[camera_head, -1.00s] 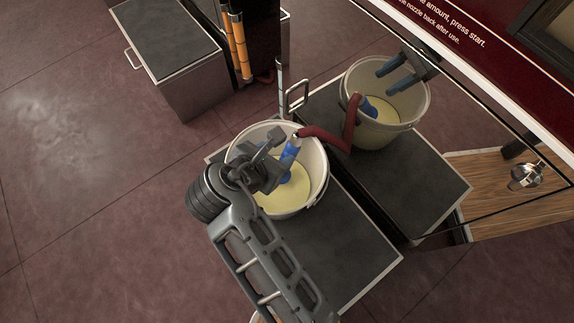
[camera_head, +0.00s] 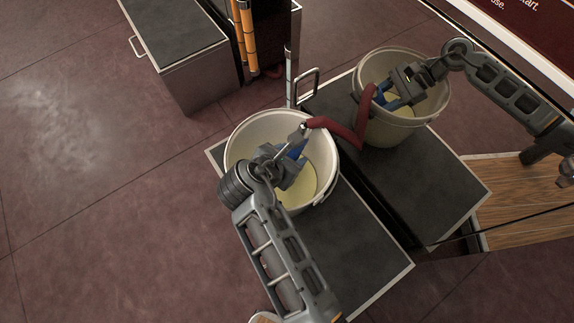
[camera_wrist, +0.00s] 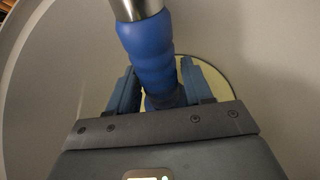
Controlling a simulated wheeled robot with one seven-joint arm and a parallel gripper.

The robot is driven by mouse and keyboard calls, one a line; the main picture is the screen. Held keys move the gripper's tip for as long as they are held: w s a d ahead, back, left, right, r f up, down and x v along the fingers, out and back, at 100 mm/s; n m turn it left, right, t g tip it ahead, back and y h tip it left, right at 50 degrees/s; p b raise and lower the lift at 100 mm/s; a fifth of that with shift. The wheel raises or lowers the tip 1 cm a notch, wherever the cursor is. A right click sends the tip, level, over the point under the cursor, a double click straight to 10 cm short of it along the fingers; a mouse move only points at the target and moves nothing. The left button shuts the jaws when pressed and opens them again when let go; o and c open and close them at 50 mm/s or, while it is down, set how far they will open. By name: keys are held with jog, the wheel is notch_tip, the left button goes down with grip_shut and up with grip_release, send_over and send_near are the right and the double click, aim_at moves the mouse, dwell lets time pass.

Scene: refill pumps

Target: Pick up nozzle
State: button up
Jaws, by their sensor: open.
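The nozzle (camera_head: 298,150) has a blue grip and a metal end joined to a dark red hose (camera_head: 335,128). It leans inside a white bucket (camera_head: 239,140) with pale yellow liquid at the bottom. In the wrist view the nozzle's blue ribbed body (camera_wrist: 148,45) runs down from the top centre, between the two blue fingers. My gripper (camera_head: 290,165) is over the bucket at the nozzle, and also shows in the wrist view (camera_wrist: 160,85). It is open, with one finger on each side of the nozzle. I cannot tell whether they touch it. The nozzle's lower end is partly hidden.
The bucket stands on a dark step with a metal edge (camera_head: 375,275). A glossy panel on the right mirrors the bucket, hose and my arm. A metal handle (camera_head: 308,85) and orange hoses (camera_head: 245,35) are behind. Floor on the left is clear.

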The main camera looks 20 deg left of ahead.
jog(key=shift+b+x, duration=0.3)
jog(key=shift+x, duration=0.85)
jog(key=shift+c, duration=0.3)
grip_shut()
jog(key=shift+r, duration=0.2)
notch_tip(320, 180, up, 23)
jog(key=p, duration=1.5)
